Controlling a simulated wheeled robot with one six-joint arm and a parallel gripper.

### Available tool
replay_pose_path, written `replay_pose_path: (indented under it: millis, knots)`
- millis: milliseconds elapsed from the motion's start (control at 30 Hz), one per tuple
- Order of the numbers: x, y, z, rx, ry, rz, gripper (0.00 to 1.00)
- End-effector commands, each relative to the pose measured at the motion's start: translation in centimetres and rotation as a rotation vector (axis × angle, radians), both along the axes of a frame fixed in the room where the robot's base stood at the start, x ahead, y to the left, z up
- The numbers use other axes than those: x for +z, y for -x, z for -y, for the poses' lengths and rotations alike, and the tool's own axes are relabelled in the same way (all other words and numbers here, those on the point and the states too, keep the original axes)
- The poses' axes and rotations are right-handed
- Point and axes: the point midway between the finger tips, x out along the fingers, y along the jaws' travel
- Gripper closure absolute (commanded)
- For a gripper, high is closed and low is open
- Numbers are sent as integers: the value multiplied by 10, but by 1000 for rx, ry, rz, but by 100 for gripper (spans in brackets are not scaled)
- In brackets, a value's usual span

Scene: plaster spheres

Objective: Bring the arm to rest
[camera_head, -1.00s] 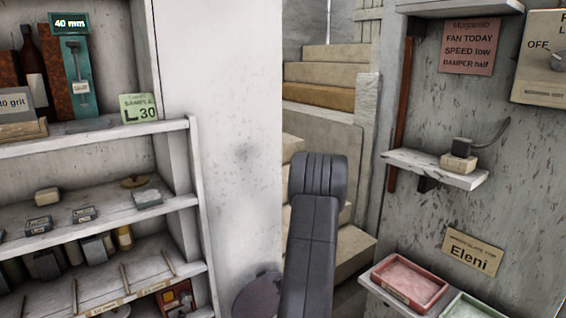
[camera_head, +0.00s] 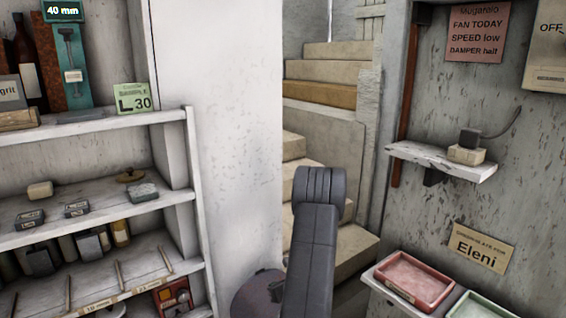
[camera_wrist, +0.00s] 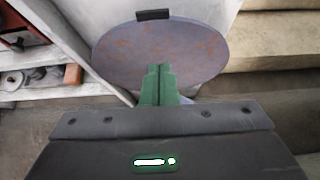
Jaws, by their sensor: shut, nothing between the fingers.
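My arm shows in the head view as a dark grey link standing in the lower middle, in front of the stairs. My gripper (camera_wrist: 160,72) shows in the wrist view, with its green fingers together and nothing between them. Beyond the fingertips is a round grey-purple disc with rusty marks (camera_wrist: 125,55) and a small black block at its top edge. I cannot tell how far the fingers are from it. A dark round thing (camera_head: 258,292) also shows low beside my arm in the head view. The gripper itself is out of the head view.
White shelves (camera_head: 100,127) with bottles, small blocks and signs stand at the left. Stone stairs (camera_head: 330,93) rise behind my arm. At the right, a wall shelf (camera_head: 415,152) holds a small block, and a red tray (camera_head: 418,283) and a green tray (camera_head: 478,308) sit lower.

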Motion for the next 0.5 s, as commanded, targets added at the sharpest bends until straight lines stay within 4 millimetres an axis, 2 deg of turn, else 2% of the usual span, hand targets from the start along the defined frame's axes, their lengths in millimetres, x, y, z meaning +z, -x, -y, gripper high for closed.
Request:
replay_pose_path:
  millis: [33,500]
  knots:
    - [-7,4,3,-3,-10,10,100]
    - [-26,40,30,-6,-111,151,100]
